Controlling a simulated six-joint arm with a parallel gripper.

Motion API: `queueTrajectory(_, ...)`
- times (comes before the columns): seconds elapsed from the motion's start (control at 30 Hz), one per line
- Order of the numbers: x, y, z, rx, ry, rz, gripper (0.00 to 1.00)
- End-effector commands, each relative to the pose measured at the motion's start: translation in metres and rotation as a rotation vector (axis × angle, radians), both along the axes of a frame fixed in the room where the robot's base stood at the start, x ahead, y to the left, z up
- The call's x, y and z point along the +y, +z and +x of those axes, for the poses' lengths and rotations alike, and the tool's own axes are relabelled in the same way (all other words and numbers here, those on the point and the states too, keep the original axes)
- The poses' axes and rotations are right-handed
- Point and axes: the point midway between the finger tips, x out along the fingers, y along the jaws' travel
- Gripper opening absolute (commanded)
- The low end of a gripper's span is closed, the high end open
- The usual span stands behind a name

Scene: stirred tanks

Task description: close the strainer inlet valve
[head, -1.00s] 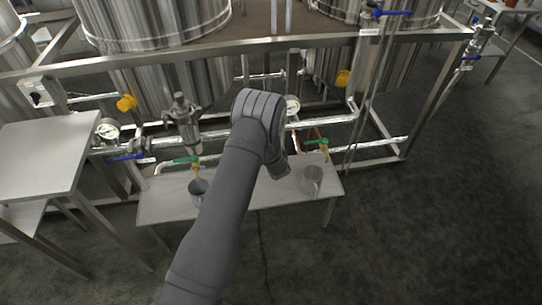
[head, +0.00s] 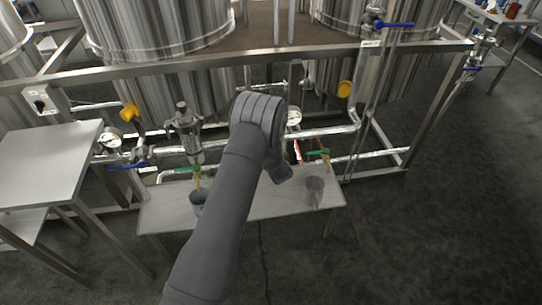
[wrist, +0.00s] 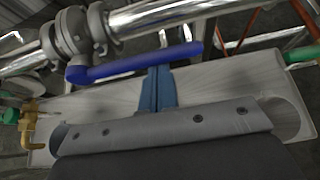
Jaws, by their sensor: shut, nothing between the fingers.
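In the wrist view a flanged valve (wrist: 75,35) sits on a steel pipe. Its blue lever (wrist: 135,65) lies roughly along the pipe. My gripper (wrist: 158,72) is shut and empty, its blue fingertips close to the lever's middle; I cannot tell if they touch. In the head view my arm hides this lever and the fingers. The strainer (head: 184,125) stands upright on the pipe left of my arm. Another blue lever (head: 127,167) shows left of the strainer. I cannot tell from labels which valve is the strainer inlet.
A low bench (head: 240,205) below the pipe holds a metal cup (head: 314,190) and a dark cup (head: 198,199). Green-handled taps (head: 318,153) are above them. A side table (head: 45,160) stands left. Open floor (head: 440,200) lies right.

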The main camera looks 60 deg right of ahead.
Motion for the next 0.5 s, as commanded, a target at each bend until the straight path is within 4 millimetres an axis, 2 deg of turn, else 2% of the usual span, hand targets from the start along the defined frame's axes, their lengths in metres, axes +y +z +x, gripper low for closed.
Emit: queueTrajectory(0.5, -0.001, 0.013, 0.000, -0.001, 0.000, -0.003, 0.00)
